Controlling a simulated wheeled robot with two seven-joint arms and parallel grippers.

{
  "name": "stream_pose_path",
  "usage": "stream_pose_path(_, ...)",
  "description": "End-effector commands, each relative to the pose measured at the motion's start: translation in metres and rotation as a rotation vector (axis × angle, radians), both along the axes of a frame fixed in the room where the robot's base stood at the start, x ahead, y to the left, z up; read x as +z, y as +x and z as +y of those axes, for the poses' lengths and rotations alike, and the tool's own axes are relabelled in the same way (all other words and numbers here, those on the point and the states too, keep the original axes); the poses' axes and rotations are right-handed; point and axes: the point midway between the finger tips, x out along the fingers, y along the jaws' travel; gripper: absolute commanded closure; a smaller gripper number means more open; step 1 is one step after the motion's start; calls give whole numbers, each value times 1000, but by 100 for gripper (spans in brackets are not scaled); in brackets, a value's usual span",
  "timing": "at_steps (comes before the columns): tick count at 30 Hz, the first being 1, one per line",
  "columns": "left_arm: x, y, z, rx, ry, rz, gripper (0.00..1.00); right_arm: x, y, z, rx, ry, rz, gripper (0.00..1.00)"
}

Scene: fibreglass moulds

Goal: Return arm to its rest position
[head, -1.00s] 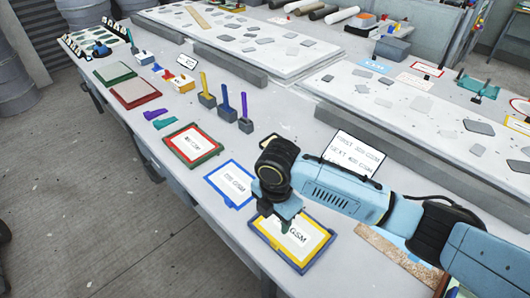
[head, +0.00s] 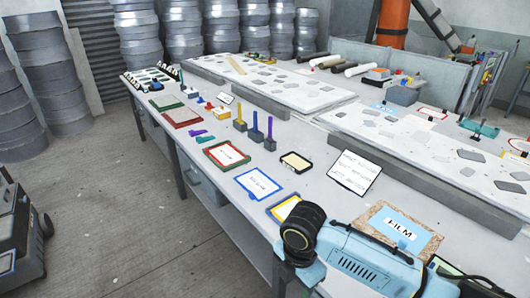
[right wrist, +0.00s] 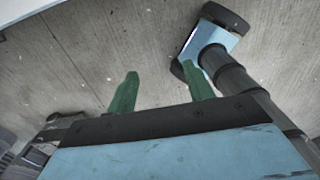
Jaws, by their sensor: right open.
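My right arm comes in from the lower right of the head view, blue with a black wrist joint. Its fingers are out of sight there. In the right wrist view my right gripper (right wrist: 160,88) shows two green fingers spread apart, with nothing between them and concrete floor beyond. The wrist is at the table's front edge, beside the yellow-and-blue framed card (head: 282,209), which it partly covers. My left gripper is in neither view.
The long grey table holds a blue framed card (head: 258,184), a red-and-green framed card (head: 227,154), a black-framed tray (head: 296,162), a white text sign (head: 355,172) and a FILM sheet (head: 400,229). Open floor (head: 120,210) lies in front, with a dark machine (head: 18,235) at left.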

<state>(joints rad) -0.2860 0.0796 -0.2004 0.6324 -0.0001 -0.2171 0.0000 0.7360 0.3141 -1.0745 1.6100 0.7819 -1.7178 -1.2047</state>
Motion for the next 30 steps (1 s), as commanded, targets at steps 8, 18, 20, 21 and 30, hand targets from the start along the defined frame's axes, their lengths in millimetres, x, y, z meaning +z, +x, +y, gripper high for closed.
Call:
stream_pose_path(8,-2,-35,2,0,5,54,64,-66,13,-1,-374,132,-14,48)
stream_pose_path(18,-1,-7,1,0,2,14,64,-215,-21,-53,-1060,236,-28,48)
stream_pose_path(20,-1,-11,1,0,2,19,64,-248,-43,-70,-1200,237,-33,48)
stream_pose_path(21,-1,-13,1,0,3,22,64,-268,-60,-81,-1284,233,-37,48)
stream_pose_path(30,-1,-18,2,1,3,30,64,-375,-227,-149,-1749,164,-55,48)
